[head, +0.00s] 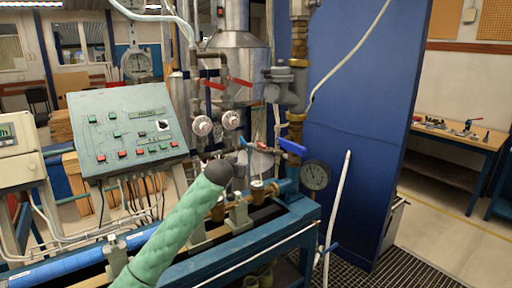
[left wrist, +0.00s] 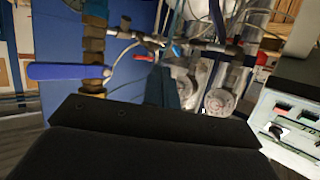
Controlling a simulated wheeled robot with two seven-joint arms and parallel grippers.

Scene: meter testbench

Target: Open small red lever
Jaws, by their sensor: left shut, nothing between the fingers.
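The small red lever (head: 262,146) is on the pipework just left of a larger blue lever (head: 292,148). In the left wrist view, a small red lever (left wrist: 145,57) shows just beyond my left gripper (left wrist: 163,78), with the blue lever (left wrist: 65,71) to its left. The fingers look closed and empty, close to the red lever; I cannot tell whether they touch it. In the head view my green left arm reaches up to the pipes, and its dark wrist end hides the fingers. My right gripper is in neither view.
Two red handles (head: 240,82) sit higher on the pipes, above two round meters (head: 203,125). A pressure gauge (head: 315,176) stands right of the blue lever. A control panel (head: 128,128) is at left. A blue partition (head: 365,120) stands behind at right.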

